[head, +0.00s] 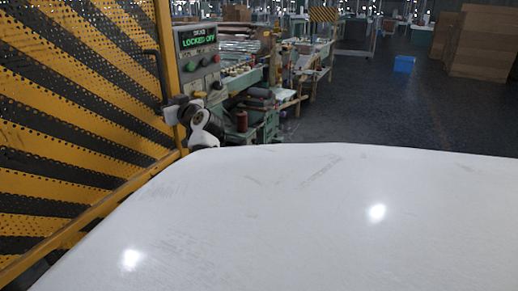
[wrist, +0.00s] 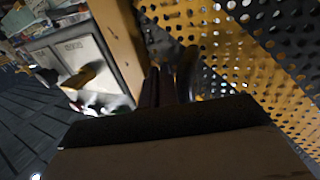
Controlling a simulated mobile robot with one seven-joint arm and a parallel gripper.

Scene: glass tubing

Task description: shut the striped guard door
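The striped guard door (head: 75,95), a perforated yellow and black panel in a yellow frame, fills the left of the head view. It also fills the right of the wrist view (wrist: 255,60). Its dark bar handle (head: 157,72) stands near the frame's right edge and shows in the wrist view (wrist: 187,68). My gripper (head: 172,112) is at the handle's lower end, beside the yellow frame. In the wrist view its dark fingers (wrist: 164,86) look close together, with the handle beside their tips. I cannot tell whether they grip it. The door's latch side is unclear.
A grey control box (head: 198,52) with a green "LOCKED OFF" display stands just right of the yellow frame. Machines and benches (head: 265,85) run behind it.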

